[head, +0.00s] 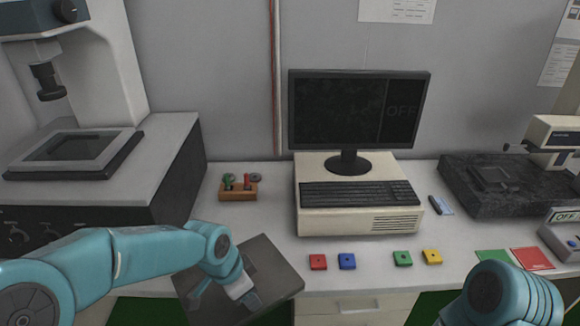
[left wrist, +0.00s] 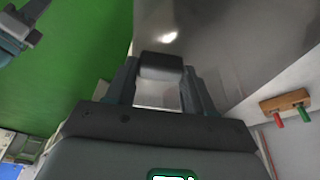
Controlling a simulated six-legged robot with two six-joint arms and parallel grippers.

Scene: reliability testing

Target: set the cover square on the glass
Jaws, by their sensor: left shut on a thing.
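The cover is a flat dark grey square plate (head: 278,267) with a raised dark grip block, in the head view at the table's front edge. My left gripper (head: 247,291) is shut on this block (left wrist: 160,66). The plate's shiny grey face (left wrist: 235,45) fills the upper right of the left wrist view. The glass (head: 75,147) is a grey pane in a dark frame on the measuring machine, far left, well apart from the cover. My right gripper (left wrist: 28,28) shows small at the wrist view's top left, its fingers apart and empty; in the head view it is hidden.
A wooden block (head: 238,190) with red and green pegs stands behind the cover. A computer (head: 358,205) and several coloured blocks are to its right. The machine's dark-sided base (head: 180,165) rises at left. Green floor (head: 140,310) shows below the table edge.

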